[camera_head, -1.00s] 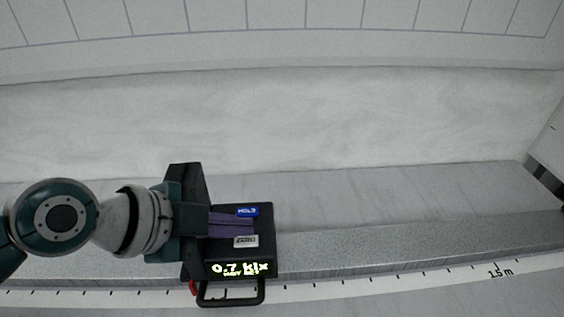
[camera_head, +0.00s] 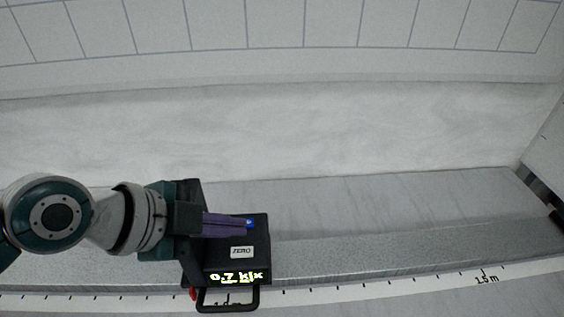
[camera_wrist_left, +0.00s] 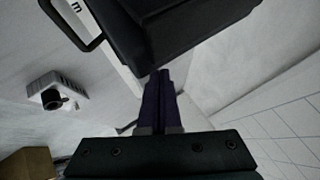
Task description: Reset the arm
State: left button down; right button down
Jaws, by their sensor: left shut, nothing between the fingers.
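My left gripper (camera_head: 243,226) comes in from the left in the head view, its purple fingers shut and empty. It also shows in the left wrist view (camera_wrist_left: 160,78), with the fingers together. The fingers overlap a black light meter (camera_head: 258,258) in the head view, covering much of its blue button (camera_head: 250,223). The meter has a grey ZERO button (camera_head: 241,252), a lit display (camera_head: 237,277) reading about 0.7 klx, and a black handle loop. In the left wrist view a dark box (camera_wrist_left: 185,30) with a loop lies beyond the fingertips. My right gripper is not in view.
A grey speckled ledge (camera_head: 400,255) runs across the head view, with a white measuring strip (camera_head: 400,288) marked 1.5 m in front. A pale wall (camera_head: 300,130) stands behind. The ledge to the right is clear. In the wrist view a brown box (camera_wrist_left: 28,164) sits lower left.

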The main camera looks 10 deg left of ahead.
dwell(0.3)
